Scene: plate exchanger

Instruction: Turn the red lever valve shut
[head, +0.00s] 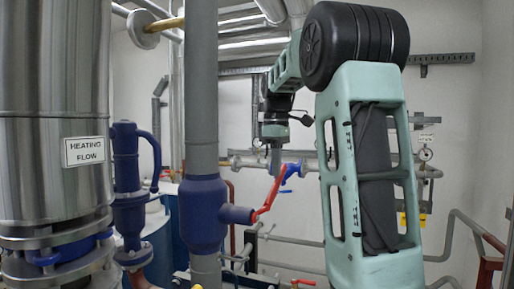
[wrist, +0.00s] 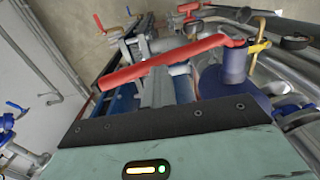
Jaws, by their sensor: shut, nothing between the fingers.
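The red lever (head: 268,196) slants up and to the right from the stub of the dark blue valve body (head: 204,214) on a grey vertical pipe. My gripper (head: 275,170) points down, with its grey fingers beside the lever's upper end. It is shut with nothing held. In the wrist view the red lever (wrist: 165,62) crosses in front of my gripper's dark front edge, and its pivot end sits by the blue valve body (wrist: 226,78). I cannot tell whether the fingers touch the lever.
A steel column with a "HEATING FLOW" label (head: 84,151) stands at left, beside a smaller blue fitting (head: 130,180). A blue-handled valve (head: 291,171) and horizontal pipes lie behind my gripper. A gauge (head: 425,154) is on the right. Pipes crowd the space around the lever.

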